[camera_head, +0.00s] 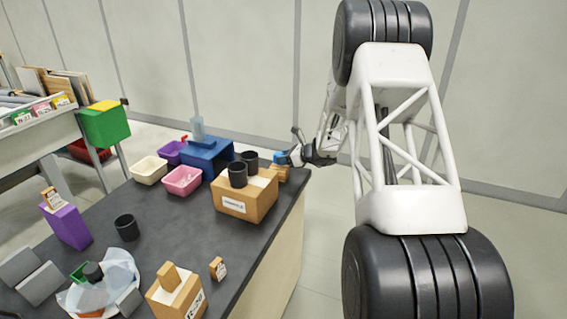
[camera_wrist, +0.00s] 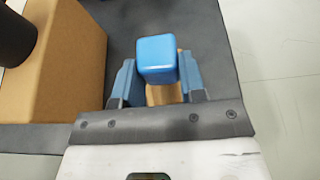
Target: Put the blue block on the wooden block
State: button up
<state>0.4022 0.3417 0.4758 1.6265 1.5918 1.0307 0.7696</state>
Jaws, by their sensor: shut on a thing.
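The blue block (camera_wrist: 156,60) sits between the blue fingertips of my gripper (camera_wrist: 157,78) in the wrist view, and the gripper is shut on it. In the head view my gripper (camera_head: 288,158) is at the far right edge of the table, right above the wooden block (camera_head: 282,173). The blue block is small and partly hidden there. I cannot tell whether it touches the wooden block.
A blue bin (camera_head: 207,158) and a pink basket (camera_head: 182,181) stand further left. The floor is open beyond the table's right edge.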

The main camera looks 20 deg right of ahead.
jog(key=shift+f, duration=0.95)
jog(key=shift+f, duration=0.15)
jog(key=o, duration=0.9)
jog(key=shift+r, duration=0.2)
jog(key=v, duration=1.2)
jog(key=shift+a, duration=0.1)
